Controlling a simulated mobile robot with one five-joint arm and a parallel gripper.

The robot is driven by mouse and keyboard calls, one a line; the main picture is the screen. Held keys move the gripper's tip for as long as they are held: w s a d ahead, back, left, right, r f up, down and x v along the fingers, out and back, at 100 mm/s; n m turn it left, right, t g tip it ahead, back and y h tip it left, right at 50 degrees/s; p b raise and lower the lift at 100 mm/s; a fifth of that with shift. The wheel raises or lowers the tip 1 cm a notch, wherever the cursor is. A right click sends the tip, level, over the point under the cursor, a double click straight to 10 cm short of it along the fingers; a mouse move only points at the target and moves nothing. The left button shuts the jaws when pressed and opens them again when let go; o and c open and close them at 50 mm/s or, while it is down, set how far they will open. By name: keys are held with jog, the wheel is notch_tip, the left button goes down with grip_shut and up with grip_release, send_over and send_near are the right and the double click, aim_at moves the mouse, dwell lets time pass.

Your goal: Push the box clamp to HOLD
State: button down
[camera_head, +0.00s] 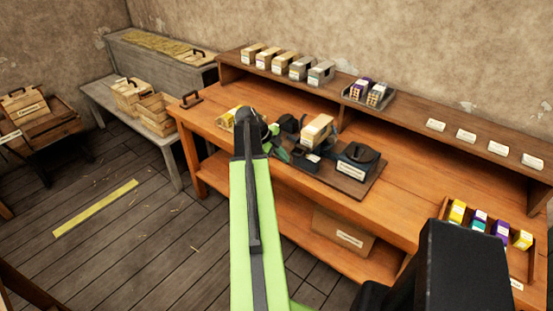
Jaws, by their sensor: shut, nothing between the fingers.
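A dark press fixture sits on a brown base board (372,184) on the orange workbench. A pale box (317,131) sits in it, left of a dark labelled unit (357,166). I take the box clamp to be among the dark parts around this box; its lever and any HOLD mark are too small to make out. My green arm reaches up the middle of the picture to the bench. My gripper (283,152), small and partly hidden by the arm, is shut and empty at the fixture's left side. I cannot tell whether it touches the clamp.
Several boxes (282,63) stand in a row on the back shelf (405,112), with a small tray (356,96) right of them. A tray of coloured packets (500,232) lies at the bench's right end. Wooden crates (157,113) stand at left.

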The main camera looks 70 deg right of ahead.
aim_at(292, 154)
jog(key=shift+s+d+f, duration=0.1)
jog(key=shift+s+d, duration=0.05)
jog(key=shift+d, duration=0.5)
jog(key=shift+s+d+f, duration=0.1)
jog(key=shift+d+f, duration=0.05)
jog(key=shift+d, duration=0.45)
jog(key=shift+s+d+f, duration=0.1)
jog(key=shift+s+d, duration=0.05)
jog(key=shift+d, duration=0.5)
jog(key=shift+s+d, duration=0.25)
jog(key=shift+d, duration=0.95)
jog(key=shift+a, duration=0.1)
jog(key=w+a+r+p, duration=0.5)
jog(key=a+r+p, duration=0.2)
jog(key=r+p, duration=0.2)
jog(key=shift+r, duration=0.2)
jog(key=shift+w+a, duration=0.15)
